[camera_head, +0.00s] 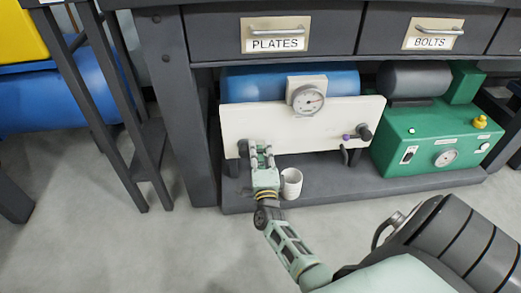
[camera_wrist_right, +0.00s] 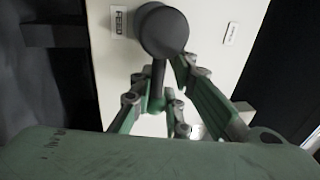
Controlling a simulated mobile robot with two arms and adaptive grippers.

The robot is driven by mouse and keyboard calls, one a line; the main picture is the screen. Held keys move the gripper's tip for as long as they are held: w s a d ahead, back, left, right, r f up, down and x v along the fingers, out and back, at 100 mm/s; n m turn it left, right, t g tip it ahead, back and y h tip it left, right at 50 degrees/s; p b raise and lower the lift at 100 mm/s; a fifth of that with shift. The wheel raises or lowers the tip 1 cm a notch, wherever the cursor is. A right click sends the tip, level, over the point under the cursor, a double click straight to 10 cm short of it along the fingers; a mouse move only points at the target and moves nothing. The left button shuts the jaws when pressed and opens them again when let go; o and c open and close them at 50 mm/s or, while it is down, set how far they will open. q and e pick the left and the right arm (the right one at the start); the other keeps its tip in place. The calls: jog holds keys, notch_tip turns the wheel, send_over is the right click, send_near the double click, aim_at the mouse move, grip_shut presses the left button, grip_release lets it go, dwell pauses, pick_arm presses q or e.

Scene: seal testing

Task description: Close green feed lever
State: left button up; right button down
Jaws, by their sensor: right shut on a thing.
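My right gripper (camera_head: 262,152) is in front of the left end of the white panel (camera_head: 310,124), low on the workbench's bottom shelf. In the right wrist view, its fingers (camera_wrist_right: 155,105) are closed in around the stem of the feed lever (camera_wrist_right: 158,78). The lever has a large dark round hub beside a label reading FEED (camera_wrist_right: 118,22), and a small green part shows between the fingers. The fingers hide part of the lever. In the head view a dark hub (camera_head: 243,148) shows just left of the gripper. My left gripper is not in view.
A white cup (camera_head: 291,183) stands close to the right of my gripper. A pressure gauge (camera_head: 308,98) sits above the panel, with another dark lever (camera_head: 347,156) at its right end. A green pump unit (camera_head: 435,140) stands further right. Drawers hang above; the floor in front is clear.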

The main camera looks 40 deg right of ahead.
jog(key=c, duration=1.8)
grip_release()
jog(key=shift+s+a+f, duration=0.1)
jog(key=shift+f, duration=0.4)
jog(key=shift+r, duration=0.25)
notch_tip(320, 180, up, 10)
jog(key=shift+f, duration=0.1)
